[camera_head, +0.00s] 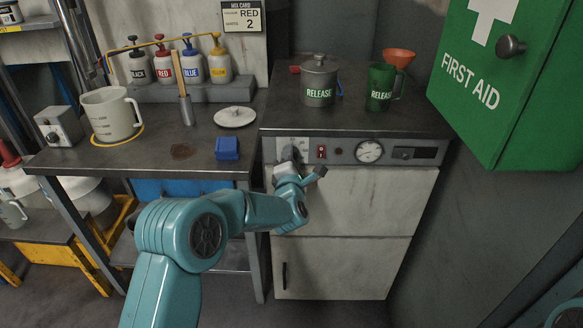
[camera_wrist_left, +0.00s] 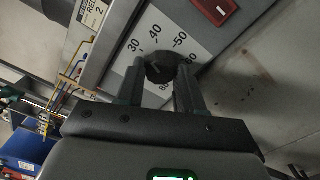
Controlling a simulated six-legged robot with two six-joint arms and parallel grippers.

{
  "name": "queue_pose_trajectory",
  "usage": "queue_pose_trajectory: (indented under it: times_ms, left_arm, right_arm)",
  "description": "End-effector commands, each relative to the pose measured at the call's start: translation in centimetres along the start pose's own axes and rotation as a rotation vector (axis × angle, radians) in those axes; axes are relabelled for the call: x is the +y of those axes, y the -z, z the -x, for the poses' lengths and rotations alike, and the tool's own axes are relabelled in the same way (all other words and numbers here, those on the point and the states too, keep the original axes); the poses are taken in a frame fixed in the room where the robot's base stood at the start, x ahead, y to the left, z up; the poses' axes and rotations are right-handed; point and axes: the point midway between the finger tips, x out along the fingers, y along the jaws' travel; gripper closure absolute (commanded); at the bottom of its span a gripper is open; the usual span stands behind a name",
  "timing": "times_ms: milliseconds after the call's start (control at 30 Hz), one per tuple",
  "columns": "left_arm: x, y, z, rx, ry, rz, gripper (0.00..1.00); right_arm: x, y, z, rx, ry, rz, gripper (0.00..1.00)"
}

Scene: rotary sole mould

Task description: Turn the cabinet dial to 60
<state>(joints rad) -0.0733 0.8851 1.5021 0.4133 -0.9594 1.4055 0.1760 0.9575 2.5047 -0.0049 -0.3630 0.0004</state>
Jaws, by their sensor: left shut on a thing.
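The cabinet dial (camera_wrist_left: 160,68) is a dark round knob on a pale scale plate (camera_wrist_left: 150,35) in the left wrist view. My left gripper (camera_wrist_left: 160,80) is shut on the dial, one finger on each side. In the head view my left gripper (camera_head: 291,168) is at the left end of the cabinet's (camera_head: 350,205) control panel and partly hides the dial (camera_head: 291,153). My right gripper is not in view.
The panel also has a red switch (camera_head: 322,152), a round gauge (camera_head: 369,151) and a dark display. A grey release pot (camera_head: 319,88) and a green release jug (camera_head: 381,90) stand on top. A green first aid box (camera_head: 500,80) juts out at the right. A blue block (camera_head: 227,148) lies on the bench.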

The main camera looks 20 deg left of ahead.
Motion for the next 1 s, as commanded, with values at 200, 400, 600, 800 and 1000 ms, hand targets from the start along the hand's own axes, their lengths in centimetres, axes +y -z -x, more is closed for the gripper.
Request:
queue_pose_trajectory:
  times_ms: [200,400,600,800,1000]
  left_arm:
    - [-0.4,0.2,0.0,-0.001,0.000,-0.205,0.93]
    - [-0.2,0.1,0.0,0.000,0.000,-0.395,0.94]
    - [0.0,0.0,0.0,0.000,0.000,-0.585,0.94]
    - [0.1,0.0,0.0,0.000,0.001,-0.776,0.94]
    - [0.2,-0.1,0.0,0.000,0.001,-0.966,0.94]
  right_arm:
    - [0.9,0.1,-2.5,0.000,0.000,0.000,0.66]
    - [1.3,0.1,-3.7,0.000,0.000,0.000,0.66]
    - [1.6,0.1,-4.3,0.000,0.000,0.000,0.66]
    - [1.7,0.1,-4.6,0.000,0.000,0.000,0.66]
    - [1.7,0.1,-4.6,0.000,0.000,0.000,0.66]
